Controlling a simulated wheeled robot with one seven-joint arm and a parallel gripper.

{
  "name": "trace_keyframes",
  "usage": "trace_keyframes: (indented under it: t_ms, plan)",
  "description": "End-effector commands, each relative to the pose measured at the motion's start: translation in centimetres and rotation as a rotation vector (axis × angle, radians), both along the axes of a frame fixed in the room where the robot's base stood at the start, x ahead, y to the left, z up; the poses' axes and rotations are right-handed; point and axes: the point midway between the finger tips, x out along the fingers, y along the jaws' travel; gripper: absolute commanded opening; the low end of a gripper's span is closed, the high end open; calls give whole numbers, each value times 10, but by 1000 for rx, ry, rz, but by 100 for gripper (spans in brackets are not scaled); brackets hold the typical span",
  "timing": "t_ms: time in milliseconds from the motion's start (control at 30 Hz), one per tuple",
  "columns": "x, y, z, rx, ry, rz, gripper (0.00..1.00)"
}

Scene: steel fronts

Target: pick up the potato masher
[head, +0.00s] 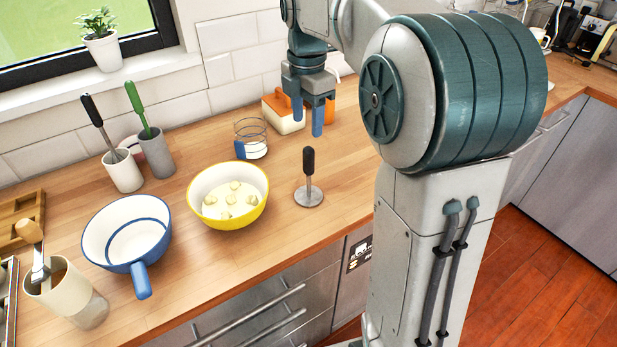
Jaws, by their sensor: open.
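The potato masher (309,196) stands upright on the wooden counter, right of the yellow bowl. It has a black handle on top, a thin metal stem and a round flat metal plate resting on the counter. My gripper (308,118) points down with its two blue fingers apart and nothing between them. In the picture it is above the masher's handle, apart from it and seemingly farther back toward the wall. The masher is fully visible.
A yellow bowl (210,220) with several pale chunks stands left of the masher. A blue-and-white pan (105,250) is farther left. A wire-topped glass (255,150) and an orange-and-white container (281,122) stand behind. Utensil holders (123,173) line the left. The counter around the masher is clear.

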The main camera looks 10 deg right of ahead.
Motion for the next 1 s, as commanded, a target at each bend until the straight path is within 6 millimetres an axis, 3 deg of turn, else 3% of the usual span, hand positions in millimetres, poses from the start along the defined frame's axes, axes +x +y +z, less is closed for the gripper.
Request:
trace_keyframes:
  t_ms: [200, 467, 700, 1000]
  plan:
    - [-1, 0, -40, -1, 2, -2, 51]
    - [-2, 0, -60, 0, 1, -2, 51]
    - [-6, -2, -95, 0, 3, -1, 51]
    - [-6, -2, -104, 0, -1, -3, 51]
